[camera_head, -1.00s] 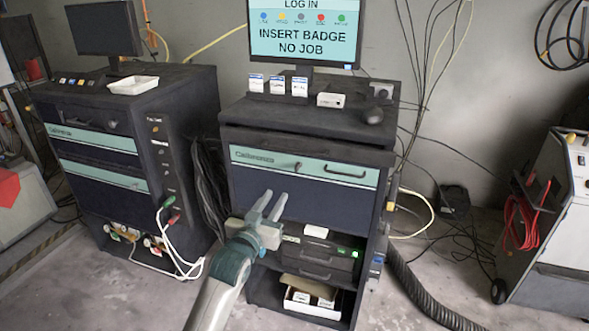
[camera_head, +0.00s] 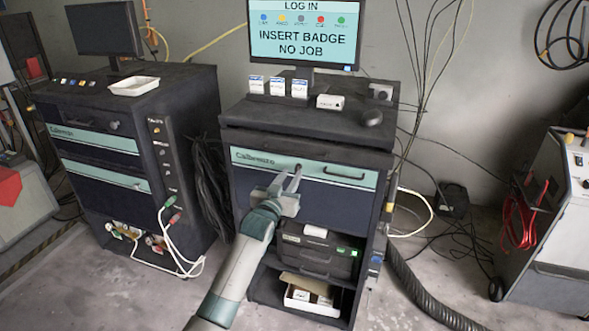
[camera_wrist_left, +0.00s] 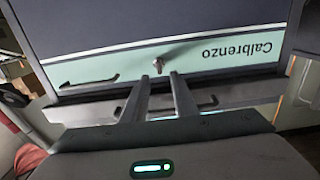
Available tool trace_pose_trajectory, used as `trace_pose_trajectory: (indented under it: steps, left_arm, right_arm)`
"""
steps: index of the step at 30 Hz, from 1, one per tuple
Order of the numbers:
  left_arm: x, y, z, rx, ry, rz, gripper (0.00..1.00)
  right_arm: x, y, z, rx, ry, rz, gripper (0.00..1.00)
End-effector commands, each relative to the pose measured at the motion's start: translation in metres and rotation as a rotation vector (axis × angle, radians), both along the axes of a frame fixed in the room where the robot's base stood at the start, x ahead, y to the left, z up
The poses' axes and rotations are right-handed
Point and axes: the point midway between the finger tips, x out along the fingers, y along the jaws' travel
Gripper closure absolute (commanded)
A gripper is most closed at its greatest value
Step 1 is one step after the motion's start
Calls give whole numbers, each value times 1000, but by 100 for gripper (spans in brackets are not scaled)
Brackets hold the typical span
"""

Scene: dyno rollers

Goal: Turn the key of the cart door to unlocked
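The cart door (camera_head: 250,190) is the dark panel with a teal strip on the middle cabinet; it is closed. A small key (camera_head: 298,166) sits in the strip, left of the black handle (camera_head: 345,172). In the left wrist view the key (camera_wrist_left: 160,64) shows as a small metal piece just beyond my fingertips. My left gripper (camera_head: 287,176) is open and empty, its tips close to the strip. In the left wrist view the gripper (camera_wrist_left: 161,78) has its fingers either side of the key's line. Contact with the key cannot be told. My right gripper is not in view.
A monitor (camera_head: 303,35) and a mouse (camera_head: 372,117) stand on the cart top. Open shelves below the door hold a black case (camera_head: 318,262) and a white box (camera_head: 312,298). A second cabinet (camera_head: 95,180) stands left, and a hose (camera_head: 425,300) lies right.

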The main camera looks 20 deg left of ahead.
Motion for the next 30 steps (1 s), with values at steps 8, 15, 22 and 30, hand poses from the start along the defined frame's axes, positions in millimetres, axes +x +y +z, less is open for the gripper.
trace_pose_trajectory:
  steps: [8,15,22,30]
  left_arm:
    - [31,-2,0,0,1,-1,74]
    - [42,-2,0,0,1,-1,74]
    - [43,-2,0,0,0,-1,74]
    - [43,-2,0,0,0,-1,100]
  right_arm:
    - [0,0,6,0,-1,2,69]
    - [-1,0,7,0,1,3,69]
    - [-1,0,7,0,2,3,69]
    - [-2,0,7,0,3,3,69]
